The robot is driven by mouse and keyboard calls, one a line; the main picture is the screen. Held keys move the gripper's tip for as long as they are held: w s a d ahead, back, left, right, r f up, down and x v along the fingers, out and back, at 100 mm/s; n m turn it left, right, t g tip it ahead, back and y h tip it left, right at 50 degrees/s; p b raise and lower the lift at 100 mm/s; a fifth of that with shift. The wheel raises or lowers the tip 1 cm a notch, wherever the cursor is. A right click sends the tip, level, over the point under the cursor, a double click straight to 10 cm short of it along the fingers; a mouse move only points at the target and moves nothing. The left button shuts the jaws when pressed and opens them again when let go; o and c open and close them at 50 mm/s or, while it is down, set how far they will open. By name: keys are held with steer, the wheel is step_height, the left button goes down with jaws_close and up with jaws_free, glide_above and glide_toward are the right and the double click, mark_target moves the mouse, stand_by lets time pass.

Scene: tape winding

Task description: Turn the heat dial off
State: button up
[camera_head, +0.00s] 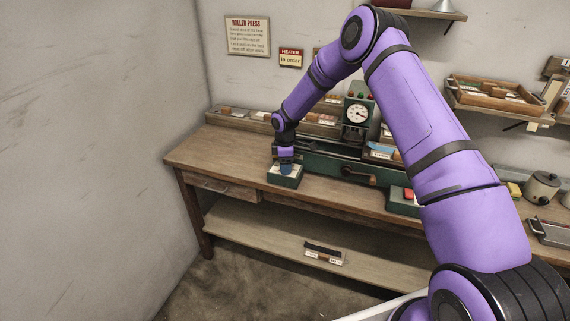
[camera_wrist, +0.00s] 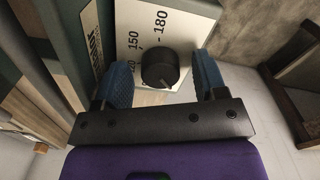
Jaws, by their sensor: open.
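The heat dial is a round black knob (camera_wrist: 160,69) on a pale plate (camera_wrist: 190,22) with printed numbers such as 150 and 180. My gripper (camera_wrist: 163,80) is open, with its blue fingers on either side of the knob in the wrist view. I cannot tell whether either finger touches it. In the head view my gripper (camera_head: 286,168) is low over the green dial box (camera_head: 286,181) at the left part of the bench; the knob itself is hidden there.
The green roller press (camera_head: 318,163) with a round gauge (camera_head: 357,114) stands right of the dial box. A red button box (camera_head: 405,199) is farther right. The wooden bench top (camera_head: 215,148) is clear at the left. A wall stands beyond its left end.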

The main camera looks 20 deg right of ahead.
step_height(320, 180, up, 11)
stand_by(0.5)
steer(key=shift+f, duration=0.1)
steer(key=s+d+r+m+t, duration=0.1)
steer(key=s+r+m, duration=0.1)
steer(key=s+r, duration=0.55)
steer(key=s+d+r+m+h, duration=0.15)
steer(key=s+r, duration=0.35)
steer(key=r, duration=0.6)
steer(key=s+d+r+m+t, duration=0.1)
steer(key=s+r+m, duration=0.2)
steer(key=s+r, duration=0.45)
steer(key=s+d+r+m+t, duration=0.1)
steer(key=s+r+m, duration=0.1)
steer(key=s, duration=0.7)
steer(key=s+d+r+m+t+y, duration=0.1)
steer(key=s+m, duration=0.3)
steer(key=s, duration=0.6)
steer(key=s+d+r+m+t, duration=0.1)
steer(key=s+r+m, duration=0.2)
steer(key=s, duration=0.6)
steer(key=shift+s+d+r, duration=0.15)
steer(key=shift+s+r, duration=0.05)
steer(key=shift+s, duration=0.2)
